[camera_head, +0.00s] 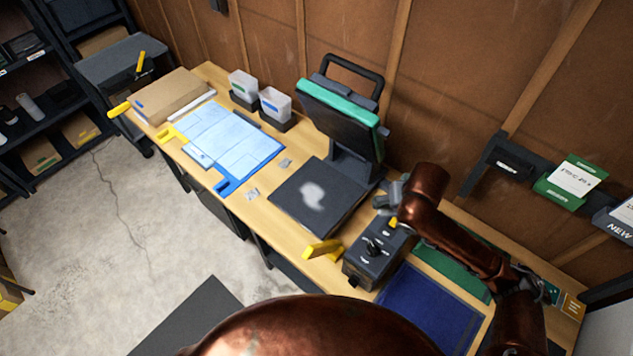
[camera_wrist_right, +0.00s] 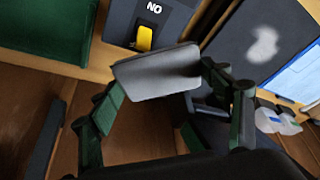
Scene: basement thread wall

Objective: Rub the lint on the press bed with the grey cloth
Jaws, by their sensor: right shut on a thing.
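The dark press bed (camera_head: 292,219) lies below the raised press head with its green edge (camera_head: 343,101). A pale, fuzzy patch of lint (camera_head: 313,196) is near the bed's middle; it also shows in the right wrist view (camera_wrist_right: 264,46). My right gripper (camera_head: 394,199) is to the right of the bed, over the bench near the control box. In the right wrist view its fingers (camera_wrist_right: 160,86) are shut on the grey cloth (camera_wrist_right: 158,72), a flat pad held clear of the lint. The cloth is hard to make out in the head view. My left gripper is not in view.
The black control box (camera_head: 377,255) with a yellow switch stands right of the bed, and a yellow piece (camera_head: 322,249) is at the front edge. Dark blue (camera_head: 428,312) and green mats lie farther right. A blue-edged sheet board (camera_head: 228,146), two bins and a cardboard box (camera_head: 168,97) are left.

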